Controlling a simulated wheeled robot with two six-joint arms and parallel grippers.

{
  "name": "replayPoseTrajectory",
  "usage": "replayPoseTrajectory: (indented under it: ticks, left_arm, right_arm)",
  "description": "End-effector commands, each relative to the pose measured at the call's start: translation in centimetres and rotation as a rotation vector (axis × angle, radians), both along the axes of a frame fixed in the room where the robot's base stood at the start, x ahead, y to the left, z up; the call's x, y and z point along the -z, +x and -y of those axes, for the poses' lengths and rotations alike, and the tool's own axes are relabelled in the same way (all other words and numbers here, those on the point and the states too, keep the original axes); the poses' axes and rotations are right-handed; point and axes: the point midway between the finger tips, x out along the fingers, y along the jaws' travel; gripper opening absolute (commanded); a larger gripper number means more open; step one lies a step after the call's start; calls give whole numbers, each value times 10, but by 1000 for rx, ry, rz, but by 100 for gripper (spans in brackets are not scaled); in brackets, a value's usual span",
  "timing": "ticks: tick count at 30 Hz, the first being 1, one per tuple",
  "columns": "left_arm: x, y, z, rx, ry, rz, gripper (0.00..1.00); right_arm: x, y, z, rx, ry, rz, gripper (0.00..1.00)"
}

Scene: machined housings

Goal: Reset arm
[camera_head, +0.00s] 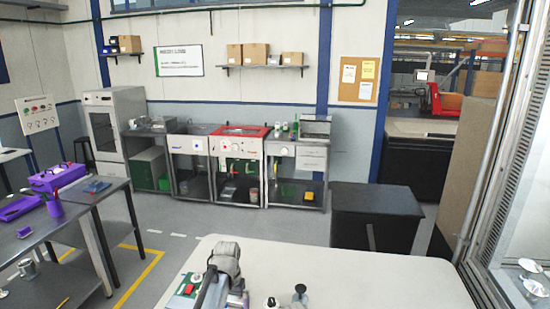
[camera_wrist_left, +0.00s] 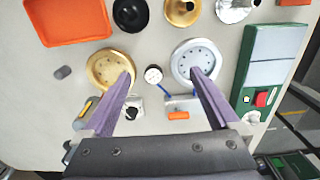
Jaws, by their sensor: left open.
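My left gripper (camera_wrist_left: 161,74) is open and empty above the pale table in the left wrist view, its two purple fingers apart. A brass round housing (camera_wrist_left: 103,66) lies under the left fingertip in the picture and a silver round housing (camera_wrist_left: 196,50) under the right one; I cannot tell the height between. A small white-and-black round part with a blue handle (camera_wrist_left: 154,76) lies between the fingertips. In the head view a grey part of my arm (camera_head: 224,262) shows at the bottom; the left jaws are not clear there. My right gripper is not in view.
An orange tray (camera_wrist_left: 68,22), a black round part (camera_wrist_left: 130,14), a gold part (camera_wrist_left: 182,10) and a silver part (camera_wrist_left: 236,8) lie farther off. A green box with a red button (camera_wrist_left: 285,45) stands at the right. The white table (camera_head: 360,285) is mostly clear on its right.

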Motion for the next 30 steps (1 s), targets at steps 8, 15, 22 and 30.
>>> replayPoseTrajectory:
  ticks: [8,15,22,30]
  left_arm:
    - [19,-37,19,22,15,-7,95]
    - [42,-86,39,50,38,-15,95]
    - [74,-157,60,90,73,-25,95]
    - [95,-214,70,123,106,-30,95]
  right_arm:
    - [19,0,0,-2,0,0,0]
    - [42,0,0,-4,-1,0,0]
    - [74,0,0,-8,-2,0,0]
    - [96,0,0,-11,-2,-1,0]
